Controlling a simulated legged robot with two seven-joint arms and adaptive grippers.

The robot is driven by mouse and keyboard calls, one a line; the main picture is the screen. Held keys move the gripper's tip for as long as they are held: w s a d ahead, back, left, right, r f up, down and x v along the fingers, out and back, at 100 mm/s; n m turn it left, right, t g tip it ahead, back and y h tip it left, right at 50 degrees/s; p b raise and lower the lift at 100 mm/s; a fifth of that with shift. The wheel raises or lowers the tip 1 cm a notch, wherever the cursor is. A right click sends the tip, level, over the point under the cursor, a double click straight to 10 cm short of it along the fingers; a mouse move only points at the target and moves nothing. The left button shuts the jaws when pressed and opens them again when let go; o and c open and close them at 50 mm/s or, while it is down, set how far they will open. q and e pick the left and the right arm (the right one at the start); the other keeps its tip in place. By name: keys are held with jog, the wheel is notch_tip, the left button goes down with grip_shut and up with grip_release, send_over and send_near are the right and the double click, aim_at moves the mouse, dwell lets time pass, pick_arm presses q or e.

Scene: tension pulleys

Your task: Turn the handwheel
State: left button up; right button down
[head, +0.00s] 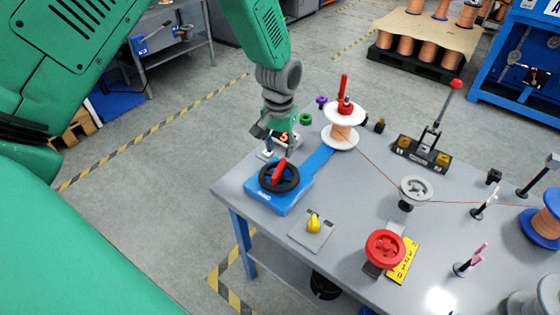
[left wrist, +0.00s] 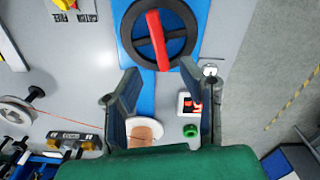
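A black handwheel (head: 279,176) with a red bar across it sits on a blue base (head: 291,196) at the table's left corner. In the left wrist view, the handwheel (left wrist: 157,36) lies beyond my fingertips, its red bar running roughly along the view. My left gripper (head: 277,149) is just behind the wheel in the head view, pointing down. In the left wrist view, its two fingers (left wrist: 160,72) are apart with nothing gripped between them. Contact with the wheel does not show. My right gripper is in neither view.
A spool (head: 343,128) with white flanges stands behind on the blue arm. A red wheel (head: 385,248), a yellow knob (head: 314,222) on a plate and a grey pulley (head: 415,190) stand on the grey table (head: 345,210). A red line runs from the spool across the table.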

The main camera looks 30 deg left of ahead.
aim_at(279, 167)
pick_arm(q)
jog(key=shift+r, duration=1.8)
jog(key=f, duration=1.2)
jog(key=shift+s, duration=0.2)
grip_shut()
